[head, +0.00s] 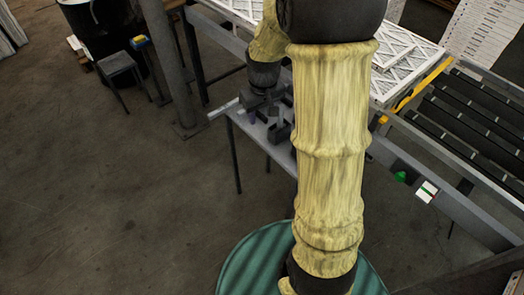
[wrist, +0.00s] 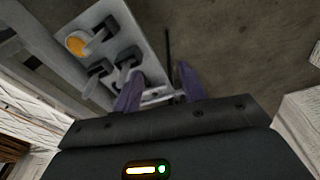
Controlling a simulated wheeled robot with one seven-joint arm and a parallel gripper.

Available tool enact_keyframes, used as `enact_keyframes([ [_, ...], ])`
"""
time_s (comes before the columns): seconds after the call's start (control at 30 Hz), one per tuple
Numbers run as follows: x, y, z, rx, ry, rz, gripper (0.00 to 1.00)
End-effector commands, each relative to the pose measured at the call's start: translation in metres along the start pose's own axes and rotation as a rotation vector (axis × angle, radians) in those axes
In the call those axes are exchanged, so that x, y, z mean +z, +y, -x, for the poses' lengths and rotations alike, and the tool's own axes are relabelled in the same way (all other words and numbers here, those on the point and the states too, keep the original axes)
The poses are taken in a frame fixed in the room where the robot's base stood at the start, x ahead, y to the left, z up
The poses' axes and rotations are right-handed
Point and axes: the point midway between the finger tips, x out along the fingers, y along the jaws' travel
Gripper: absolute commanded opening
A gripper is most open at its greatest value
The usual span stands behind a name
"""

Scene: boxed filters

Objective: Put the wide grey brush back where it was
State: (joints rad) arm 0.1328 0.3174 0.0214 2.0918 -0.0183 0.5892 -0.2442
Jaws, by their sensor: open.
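My gripper (wrist: 158,88) shows its two purple fingers apart in the wrist view, with no object clearly held between them. In the head view my gripper (head: 252,115) is over the small grey side table (head: 240,118), beside the conveyor frame. Several dark grey, handled pieces lie on that table. In the wrist view one dark piece (wrist: 127,57) is just beyond the left finger, and another (wrist: 97,72) lies to its left. I cannot tell which piece is the wide grey brush. My arm hides part of the table in the head view.
An orange round thing (wrist: 77,43) is at the table's far end in the wrist view. White pleated filters (head: 400,55) lie on the bench behind my arm. A roller conveyor (head: 480,110) is at the right. A dark stool (head: 120,68) stands at upper left; the left floor is clear.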

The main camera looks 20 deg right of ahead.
Motion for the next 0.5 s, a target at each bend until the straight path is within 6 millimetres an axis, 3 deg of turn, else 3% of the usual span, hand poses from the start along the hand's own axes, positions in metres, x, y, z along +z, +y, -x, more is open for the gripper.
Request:
enact_keyframes([
  [0.1, 0.043, -0.029, 0.013, 0.000, 0.035, -0.048, 0.41],
  [0.3, 0.106, -0.061, 0.021, -0.009, 0.082, -0.125, 0.41],
  [0.5, 0.123, -0.068, 0.021, -0.013, 0.093, -0.150, 0.41],
])
